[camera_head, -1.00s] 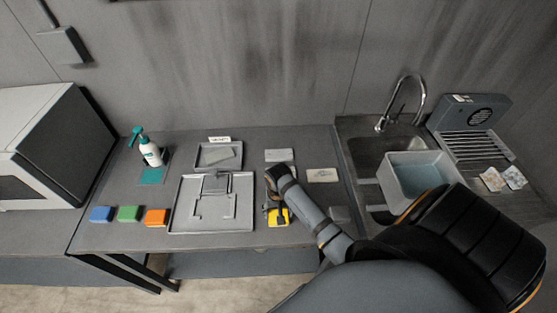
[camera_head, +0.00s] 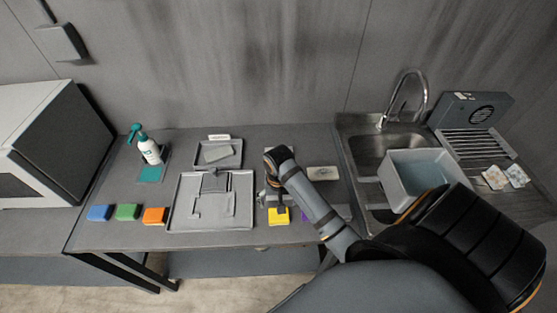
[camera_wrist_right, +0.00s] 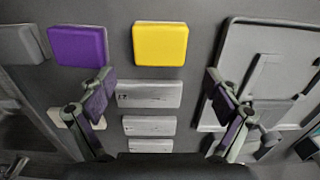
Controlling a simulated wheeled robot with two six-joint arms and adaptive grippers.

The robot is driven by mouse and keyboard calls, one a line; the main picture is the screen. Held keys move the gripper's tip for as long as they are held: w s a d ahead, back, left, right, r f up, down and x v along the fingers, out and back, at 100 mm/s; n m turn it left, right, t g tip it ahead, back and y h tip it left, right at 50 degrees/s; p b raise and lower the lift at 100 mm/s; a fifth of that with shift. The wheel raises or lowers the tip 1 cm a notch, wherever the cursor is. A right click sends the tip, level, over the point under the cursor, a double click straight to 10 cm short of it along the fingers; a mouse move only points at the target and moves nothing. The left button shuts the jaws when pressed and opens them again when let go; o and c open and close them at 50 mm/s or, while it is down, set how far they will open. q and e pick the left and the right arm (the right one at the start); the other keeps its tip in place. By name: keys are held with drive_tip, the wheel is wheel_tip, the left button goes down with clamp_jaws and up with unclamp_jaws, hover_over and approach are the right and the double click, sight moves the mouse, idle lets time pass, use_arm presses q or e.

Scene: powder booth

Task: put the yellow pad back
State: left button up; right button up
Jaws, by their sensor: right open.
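The yellow pad (camera_head: 279,216) lies flat on the bench, right of the large grey tray. In the right wrist view the yellow pad (camera_wrist_right: 160,44) lies ahead of my fingertips, with nothing gripping it. My right gripper (camera_head: 271,197) is over the bench just behind the pad in the head view. In the wrist view my right gripper (camera_wrist_right: 160,76) is wide open and empty, its fingers apart on either side. A purple pad (camera_wrist_right: 78,46) lies beside the yellow one with a gap; my arm mostly hides it in the head view. My left gripper is not in view.
Blue (camera_head: 100,212), green (camera_head: 128,212) and orange (camera_head: 156,216) pads sit left of the large tray (camera_head: 243,215). A grey pad (camera_wrist_right: 20,44) lies beyond the purple one. Several pale blocks (camera_wrist_right: 150,94) lie between my fingers in the wrist view. The sink holds a grey tub (camera_head: 400,190).

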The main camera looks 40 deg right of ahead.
wheel_tip(320, 180, up, 6)
